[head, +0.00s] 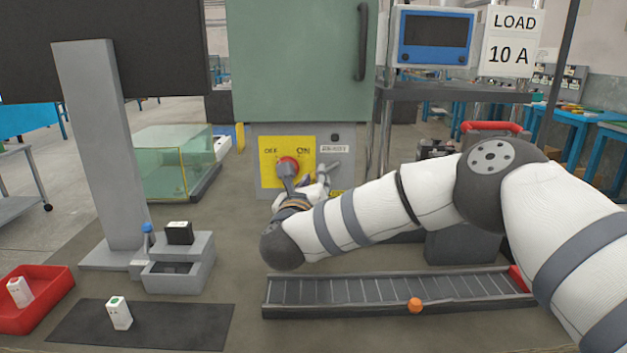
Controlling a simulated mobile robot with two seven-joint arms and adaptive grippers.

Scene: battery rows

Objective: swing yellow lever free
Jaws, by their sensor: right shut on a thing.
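A yellow switch plate (269,150) marked OFF and ON is on the front of the green cabinet. A red round knob (289,164) sits on it, with a dark grey lever (287,178) pointing down from it. I see no clearly yellow lever; the yellow is on the plate. My right gripper (312,188) is at the lower part of the plate, shut at the lever. Its own wrist partly hides the fingers and the contact. My left gripper is not in view.
A ready label (334,149) and a grey fitting (335,168) are right of the plate. A grey cradle (180,272), dark mat (150,330) and red tray (45,308) stand left.

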